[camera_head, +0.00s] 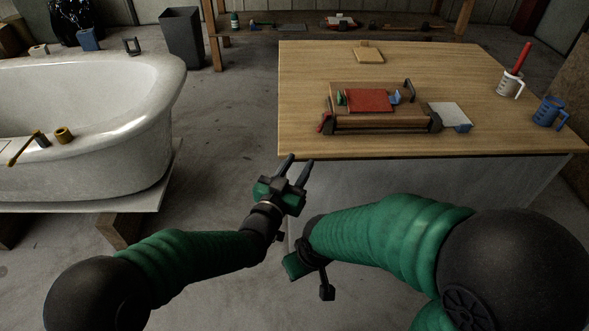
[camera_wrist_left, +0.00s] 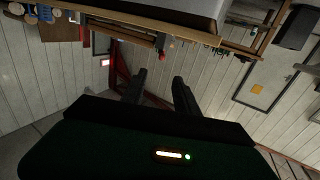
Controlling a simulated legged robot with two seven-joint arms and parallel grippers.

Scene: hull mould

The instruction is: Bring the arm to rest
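My left gripper (camera_head: 298,170) is in the middle of the head view, in front of the near edge of the wooden table. Its two dark fingers are apart and nothing is between them. The left wrist view also shows these fingers (camera_wrist_left: 160,85) spread and empty, against a pale wall. My right arm comes in from the right with its green sleeve (camera_head: 390,235). Its end (camera_head: 310,270) points left, below the table edge and close to my left wrist. Its fingers cannot be made out clearly.
The wooden table (camera_head: 310,75) carries a clamp-like frame with a red block (camera_head: 369,100), a white measuring cup (camera_head: 508,84) and a blue cup (camera_head: 548,112). A white hull mould (camera_head: 150,95) stands at left. Open floor (camera_head: 230,120) lies between mould and table.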

